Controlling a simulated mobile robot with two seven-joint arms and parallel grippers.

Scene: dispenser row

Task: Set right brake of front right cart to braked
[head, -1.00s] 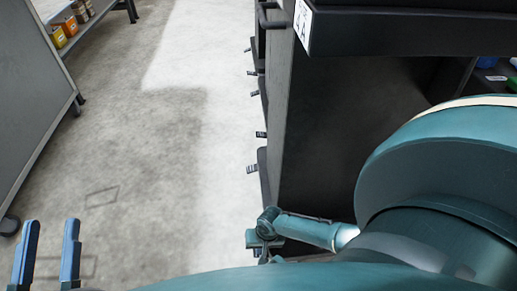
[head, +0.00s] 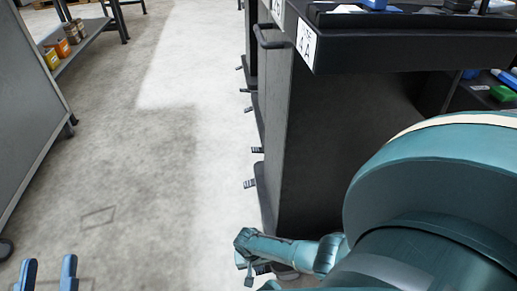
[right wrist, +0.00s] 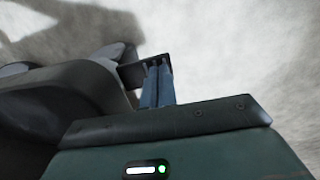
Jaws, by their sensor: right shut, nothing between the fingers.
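The near black cart (head: 318,150) stands on the right in the head view. Small ribbed brake pedals stick out low along the left side of the carts, one of them a pedal (head: 249,184) near the cart's lower edge. My right gripper (head: 246,276) is low by the near cart's bottom corner; its fingers are mostly hidden there. In the right wrist view its blue fingers (right wrist: 158,70) are shut and empty, their tips close to a dark flat part (right wrist: 132,74); I cannot tell whether they touch. My left gripper (head: 48,275) is open and empty at lower left.
A grey cabinet (head: 30,130) stands on the left, with a shelf of small containers (head: 62,47) behind it. The concrete floor between it and the carts is clear. The cart's overhanging top (head: 390,50) is above my right arm. Rounded grey and dark parts (right wrist: 70,110) fill the wrist view's left.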

